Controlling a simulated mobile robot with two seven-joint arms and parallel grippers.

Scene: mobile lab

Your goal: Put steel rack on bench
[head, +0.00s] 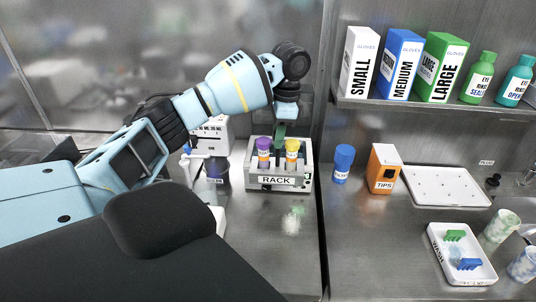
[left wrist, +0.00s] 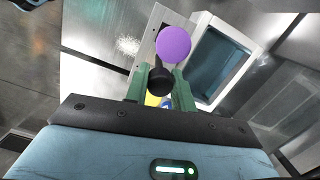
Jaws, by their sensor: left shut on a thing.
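The steel rack (head: 297,182) is a grey box with a RACK label on its front, and looks upright on the left metal surface; I cannot tell whether it touches. A purple-capped tube (head: 263,146) and a yellow-capped tube (head: 292,148) stand in it. My left gripper (head: 281,138) reaches down from above between these tubes, its green fingers shut on the rack. In the left wrist view the purple cap (left wrist: 173,44) and a round black top (left wrist: 159,81) show by the fingertips (left wrist: 156,84). The exact grip point is hidden. My right gripper is out of view.
Glove boxes stand on a shelf (head: 400,107) above. The bench's front left is clear.

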